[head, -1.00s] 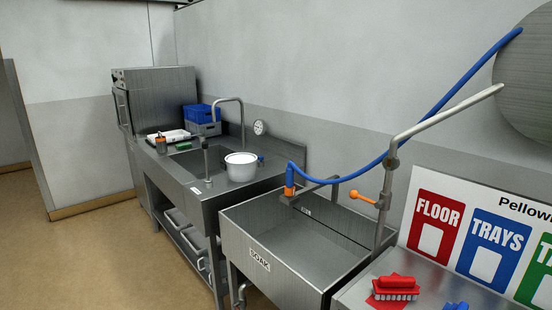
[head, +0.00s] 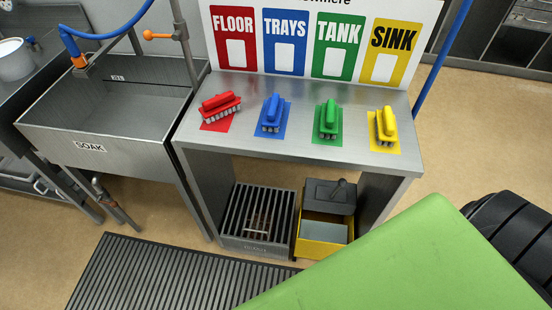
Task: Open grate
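A barred metal grate (head: 236,208) lies on top of a low box under the brush table, its dark bars running front to back. It appears closed, lying flat over the box. Something brownish shows between the bars, and a label on the front of the box is too small to read. A wider slatted floor grate (head: 130,272) lies in front of the sink, flat on the floor; its right part is hidden. I cannot tell which grate the task means. Neither of my grippers is in view.
The metal table (head: 290,150) carries red, blue, green and yellow brushes. A yellow-and-grey bucket (head: 326,240) stands right of the grated box. A sink (head: 130,115) labelled SOAK is at left. A large green shape (head: 430,265) close to the camera hides the lower right.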

